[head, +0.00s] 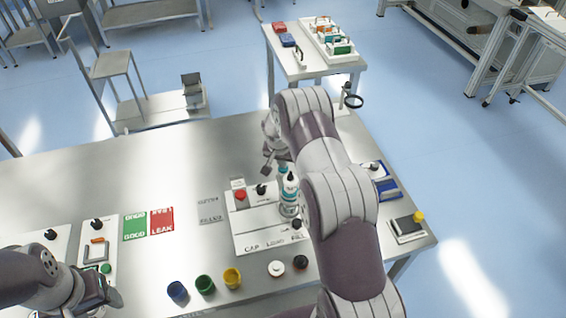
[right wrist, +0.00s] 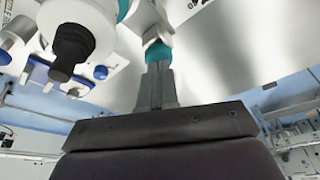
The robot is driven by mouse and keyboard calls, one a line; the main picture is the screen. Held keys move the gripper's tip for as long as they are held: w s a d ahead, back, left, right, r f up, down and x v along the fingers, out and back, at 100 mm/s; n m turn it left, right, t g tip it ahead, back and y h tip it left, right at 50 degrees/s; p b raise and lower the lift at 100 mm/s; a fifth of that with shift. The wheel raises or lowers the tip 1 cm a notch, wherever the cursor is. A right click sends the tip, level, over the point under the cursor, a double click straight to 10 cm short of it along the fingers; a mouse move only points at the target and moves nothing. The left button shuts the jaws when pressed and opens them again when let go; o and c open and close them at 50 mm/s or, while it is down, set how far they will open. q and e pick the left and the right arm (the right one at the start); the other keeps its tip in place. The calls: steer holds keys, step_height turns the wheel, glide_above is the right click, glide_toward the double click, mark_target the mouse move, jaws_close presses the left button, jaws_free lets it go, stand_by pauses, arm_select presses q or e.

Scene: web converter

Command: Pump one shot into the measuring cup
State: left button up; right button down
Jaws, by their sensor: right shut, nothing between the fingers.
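A white bottle (head: 289,195) with a teal top stands upright on the white station panel near the middle of the table. My right arm reaches over the table from the front, and its gripper (head: 267,167) is just left of and behind the bottle's top. In the right wrist view the gripper's fingers (right wrist: 157,86) are shut and empty, with their tips at the teal part (right wrist: 158,53). I cannot tell whether they touch it. My left gripper (head: 105,293) is at the lower left, too unclear to read. I cannot pick out a measuring cup; my right arm hides part of the table.
Blue (head: 177,291), green (head: 205,284) and yellow (head: 232,277) cups stand at the front edge. A red button (head: 240,196) and a black knob (head: 261,189) are left of the bottle. Green (head: 135,226) and red (head: 162,220) mats lie further left. The table's back left is clear.

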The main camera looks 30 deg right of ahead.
steer(key=shift+r, duration=0.1)
steer(key=shift+r+p, duration=0.65)
steer(key=shift+r, duration=0.95)
step_height(320, 180, up, 6)
steer(key=p, duration=0.2)
steer(key=shift+p, duration=0.4)
